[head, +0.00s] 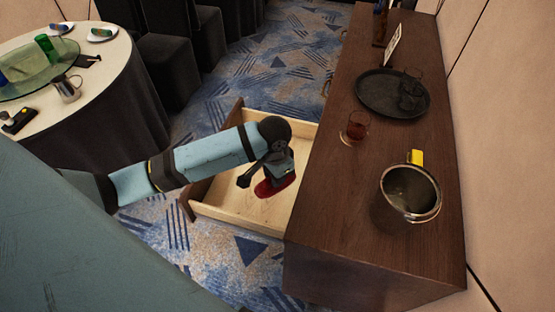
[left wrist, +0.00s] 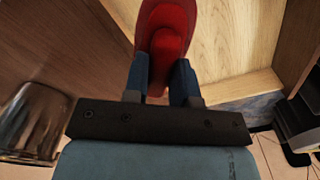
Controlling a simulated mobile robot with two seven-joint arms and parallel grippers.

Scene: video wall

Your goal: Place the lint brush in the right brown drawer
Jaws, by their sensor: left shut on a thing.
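The lint brush (head: 276,187) is red and hangs below my left gripper (head: 268,176) in the head view. In the left wrist view, my left gripper (left wrist: 164,82) is shut on the red lint brush (left wrist: 170,28), with one finger on each side of it. The brown drawer (head: 238,209) is pulled out from the dark wood cabinet, with a pale wood inside. The brush is over the inside of the drawer. I cannot tell whether it touches the drawer bottom (left wrist: 228,35). I see nothing else in the drawer. My right gripper is not in view.
The cabinet top (head: 340,215) holds a metal bucket (head: 410,195), a glass with amber drink (head: 355,128), a yellow item (head: 416,157) and a black round tray (head: 375,92). A round table (head: 110,70) with dishes stands at the left. Patterned carpet (head: 270,70) is clear behind the drawer.

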